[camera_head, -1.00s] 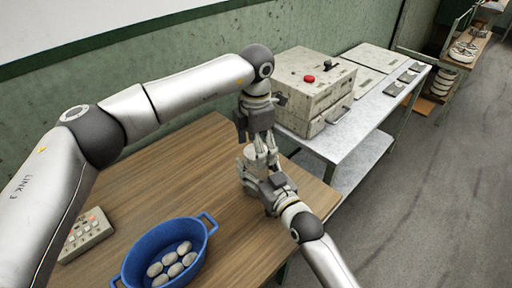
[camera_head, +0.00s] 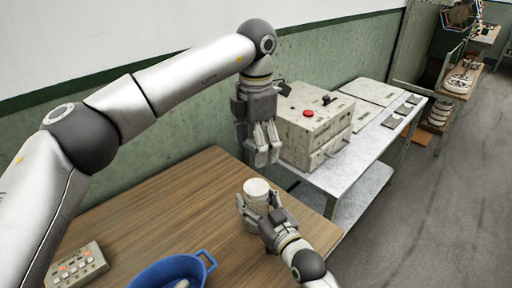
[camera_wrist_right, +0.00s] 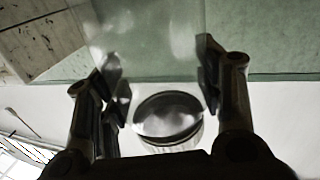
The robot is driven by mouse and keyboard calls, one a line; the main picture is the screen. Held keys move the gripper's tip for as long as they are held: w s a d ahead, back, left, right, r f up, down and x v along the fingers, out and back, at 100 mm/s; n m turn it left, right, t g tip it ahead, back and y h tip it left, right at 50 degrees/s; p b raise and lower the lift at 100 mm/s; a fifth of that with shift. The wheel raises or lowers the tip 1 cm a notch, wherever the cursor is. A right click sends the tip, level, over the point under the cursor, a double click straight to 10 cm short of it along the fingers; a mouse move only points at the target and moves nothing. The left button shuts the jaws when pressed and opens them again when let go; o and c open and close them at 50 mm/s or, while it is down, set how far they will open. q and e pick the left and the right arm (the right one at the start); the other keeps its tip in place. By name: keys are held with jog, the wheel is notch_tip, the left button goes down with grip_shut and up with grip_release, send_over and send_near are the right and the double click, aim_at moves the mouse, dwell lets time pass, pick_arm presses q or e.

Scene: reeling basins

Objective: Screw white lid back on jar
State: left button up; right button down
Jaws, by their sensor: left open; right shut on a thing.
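The jar (camera_head: 261,206) stands upright at the right edge of the wooden table, with the white lid (camera_head: 256,186) on top of it. I cannot tell how tightly the lid is seated. My right gripper (camera_head: 253,217) is shut on the jar's body from the near side and partly hides it. In the right wrist view, which is upside down, the glassy jar (camera_wrist_right: 145,45) is between the fingers, and a dark round shape with a pale rim shows low in the middle. My left gripper (camera_head: 263,158) is open and empty, pointing down above the lid, apart from it.
A blue basin (camera_head: 172,270) with handles sits at the near table edge, cut off by the frame. A keypad box (camera_head: 76,267) lies at the left. A metal bench (camera_head: 372,160) behind carries a box with a red button (camera_head: 315,130). The table's middle is clear.

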jog(key=shift+c, duration=1.6)
grip_release()
jog(key=v, duration=1.2)
